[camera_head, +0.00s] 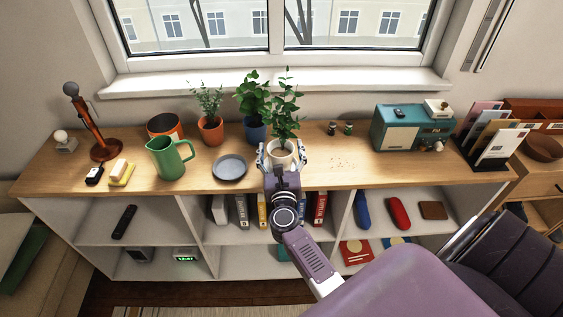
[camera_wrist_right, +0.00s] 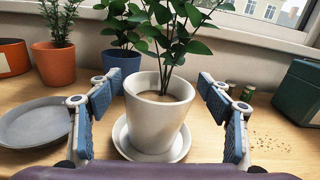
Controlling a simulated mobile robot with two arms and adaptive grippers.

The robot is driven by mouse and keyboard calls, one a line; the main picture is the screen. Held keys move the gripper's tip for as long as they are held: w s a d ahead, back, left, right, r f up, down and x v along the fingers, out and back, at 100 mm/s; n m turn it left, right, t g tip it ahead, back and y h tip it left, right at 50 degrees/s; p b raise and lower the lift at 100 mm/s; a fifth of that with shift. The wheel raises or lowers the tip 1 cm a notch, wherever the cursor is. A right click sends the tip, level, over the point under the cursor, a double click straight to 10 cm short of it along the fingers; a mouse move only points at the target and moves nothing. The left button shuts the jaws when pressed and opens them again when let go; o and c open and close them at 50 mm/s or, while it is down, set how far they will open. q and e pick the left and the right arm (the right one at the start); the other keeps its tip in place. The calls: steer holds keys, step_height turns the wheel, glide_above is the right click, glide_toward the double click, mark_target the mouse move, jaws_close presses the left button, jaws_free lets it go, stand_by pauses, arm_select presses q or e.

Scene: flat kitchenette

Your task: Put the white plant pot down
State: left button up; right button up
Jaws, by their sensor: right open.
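The white plant pot (camera_head: 279,158) with a leafy green plant stands upright on the wooden top of the low shelf unit. In the right wrist view the pot (camera_wrist_right: 158,120) rests on a white saucer (camera_wrist_right: 120,138). My right gripper (camera_head: 282,152) is open around the pot. In the right wrist view its blue-padded fingers (camera_wrist_right: 160,105) stand on both sides of the pot, with a visible gap on each side. My left gripper is not in view.
A grey plate (camera_head: 230,168) lies left of the pot. A terracotta pot (camera_head: 211,131) and a blue pot (camera_head: 256,131) with plants stand behind. A green jug (camera_head: 168,160) is further left. Two small jars (camera_head: 340,128) and a teal radio (camera_head: 400,130) stand right. Brown crumbs (camera_head: 344,163) lie nearby.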

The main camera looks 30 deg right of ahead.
steer(key=b+v, duration=0.2)
steer(key=v, duration=0.9)
steer(key=shift+s, duration=0.3)
steer(key=shift+a+f, duration=0.1)
steer(key=shift+a, duration=0.05)
